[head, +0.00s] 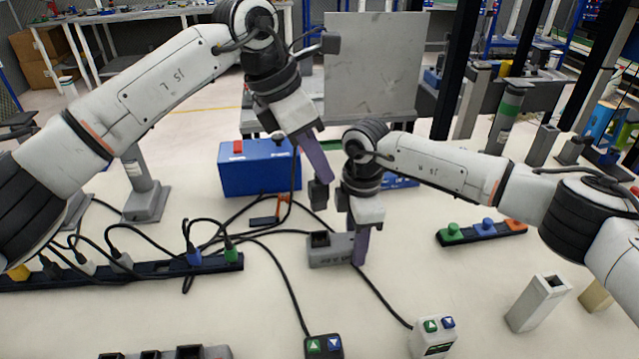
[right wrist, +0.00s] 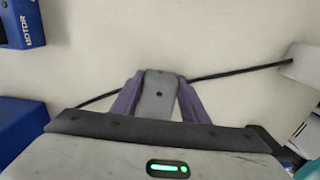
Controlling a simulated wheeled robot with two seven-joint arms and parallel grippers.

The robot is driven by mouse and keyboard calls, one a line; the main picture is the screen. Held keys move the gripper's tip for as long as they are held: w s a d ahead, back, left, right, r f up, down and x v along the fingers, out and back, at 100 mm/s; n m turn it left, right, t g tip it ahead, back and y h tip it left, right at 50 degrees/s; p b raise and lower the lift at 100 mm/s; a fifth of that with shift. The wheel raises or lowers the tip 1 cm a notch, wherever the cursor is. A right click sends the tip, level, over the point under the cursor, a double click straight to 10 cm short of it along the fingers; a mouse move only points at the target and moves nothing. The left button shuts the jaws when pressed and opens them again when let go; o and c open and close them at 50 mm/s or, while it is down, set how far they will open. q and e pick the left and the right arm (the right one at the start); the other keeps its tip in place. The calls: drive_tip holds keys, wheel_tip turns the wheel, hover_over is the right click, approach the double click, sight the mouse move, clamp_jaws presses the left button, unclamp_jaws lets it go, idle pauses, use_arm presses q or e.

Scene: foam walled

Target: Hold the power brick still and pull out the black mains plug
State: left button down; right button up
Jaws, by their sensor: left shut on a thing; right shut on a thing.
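The grey power brick (head: 328,256) lies on the table near the middle, with a dark square socket facing up at its left end. My right gripper (head: 360,255) is shut on the brick's right part. In the right wrist view its purple fingers press both sides of the grey brick (right wrist: 158,97). My left gripper (head: 318,172) is raised above the brick's left end. It is shut on the black mains plug (head: 318,195), which hangs clear above the socket with a visible gap. The left gripper's second finger is mostly hidden.
A dark power strip (head: 150,270) with several plugs and looping black cables fills the left. A blue box (head: 258,170) stands behind. A strip with coloured knobs (head: 483,232) is at right. Two button boxes (head: 432,338) stand at the front. A grey square holder (head: 538,303) is at right front.

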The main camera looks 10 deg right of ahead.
idle(0.3)
drive_tip(key=o, duration=1.3)
drive_tip(key=shift+r, duration=0.1)
